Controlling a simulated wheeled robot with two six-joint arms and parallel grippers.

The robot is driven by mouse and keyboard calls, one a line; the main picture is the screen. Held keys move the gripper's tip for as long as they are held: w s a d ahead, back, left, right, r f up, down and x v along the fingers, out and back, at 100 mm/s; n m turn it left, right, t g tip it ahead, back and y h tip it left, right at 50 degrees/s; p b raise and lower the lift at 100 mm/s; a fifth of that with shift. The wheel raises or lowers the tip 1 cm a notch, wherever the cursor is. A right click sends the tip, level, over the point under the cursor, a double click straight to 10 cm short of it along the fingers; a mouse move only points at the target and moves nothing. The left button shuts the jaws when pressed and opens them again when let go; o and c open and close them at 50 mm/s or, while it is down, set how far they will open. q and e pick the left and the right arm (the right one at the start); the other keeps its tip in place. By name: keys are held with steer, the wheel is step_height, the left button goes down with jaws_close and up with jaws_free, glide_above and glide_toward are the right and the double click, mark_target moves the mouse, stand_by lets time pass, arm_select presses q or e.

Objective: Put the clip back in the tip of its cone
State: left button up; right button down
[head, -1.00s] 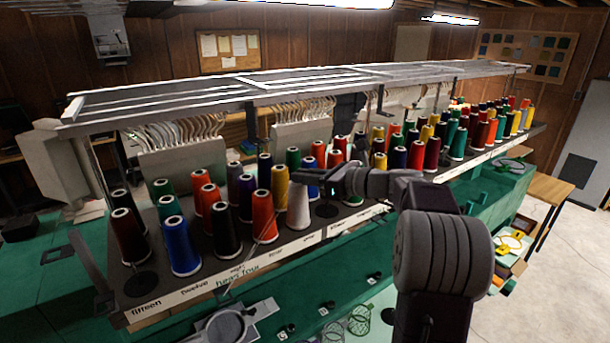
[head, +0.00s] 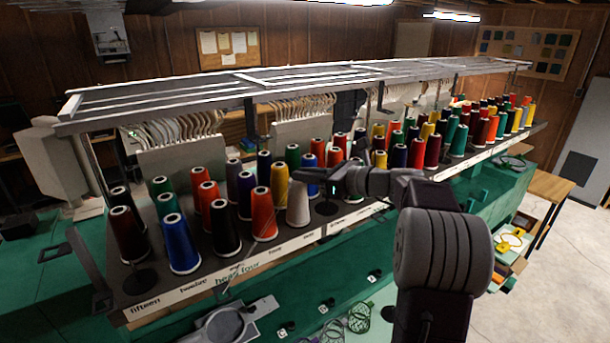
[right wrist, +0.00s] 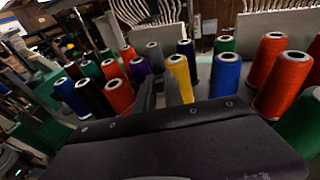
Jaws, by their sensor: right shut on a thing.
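My right gripper (head: 305,175) reaches in from the right in the head view, over the front row of thread cones. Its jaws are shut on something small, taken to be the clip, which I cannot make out. A pale grey cone (head: 298,205) stands upright just below the jaws. Left of it stands an orange-red cone (head: 264,218) with a thin thread line across it, and behind it a yellow cone (head: 280,183). In the right wrist view, the grey fingers (right wrist: 162,94) stand close together in front of the yellow cone (right wrist: 181,76). My left gripper is out of view.
A metal overhead rack (head: 290,88) runs above the cones. Several cones crowd the shelf on both sides, including a black (head: 225,228) and a blue one (head: 180,245). The labelled shelf edge (head: 285,252) faces front. Free green surface (head: 300,290) lies below it.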

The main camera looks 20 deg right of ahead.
steer(key=c, duration=1.4)
jaws_free()
steer(key=shift+o, duration=0.2)
steer(key=shift+s+d+f, duration=0.1)
steer(key=shift+s+d, duration=0.05)
steer(key=shift+s, duration=0.1)
steer(key=b+v, duration=0.3)
steer(key=v, duration=0.5)
steer(key=shift+s+r, duration=0.2)
steer(key=shift+s, duration=0.1)
steer(key=shift+w+d, duration=0.1)
